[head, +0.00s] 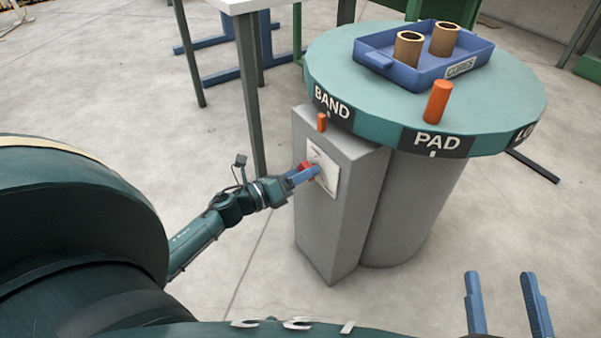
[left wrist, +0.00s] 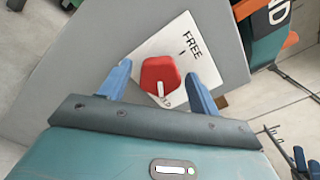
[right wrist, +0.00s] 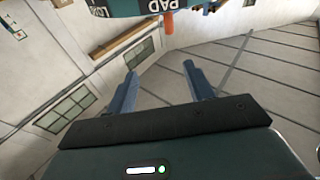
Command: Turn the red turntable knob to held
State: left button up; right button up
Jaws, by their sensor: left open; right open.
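The red knob (head: 307,169) sits on a white plate (head: 325,172) on the side of a grey post. In the left wrist view the knob (left wrist: 160,75) has a white mark at its lower edge, pointing away from FREE toward a partly hidden label below. My left gripper (left wrist: 158,74) is open, with one finger on each side of the knob; small gaps show, and contact cannot be told. In the head view my left gripper (head: 303,175) partly covers the knob. My right gripper (head: 499,276) is open and empty, away from the post.
The round green turntable (head: 520,100) stands above the grey post (head: 312,235), with BAND and PAD labels on its rim. It carries a blue tray (head: 410,72) with two brown cores and an orange peg (head: 438,101). A table stands behind left. Floor in front is clear.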

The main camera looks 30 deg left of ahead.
pick_arm(q)
jog(key=p+v, duration=0.2)
jog(key=v, duration=1.1)
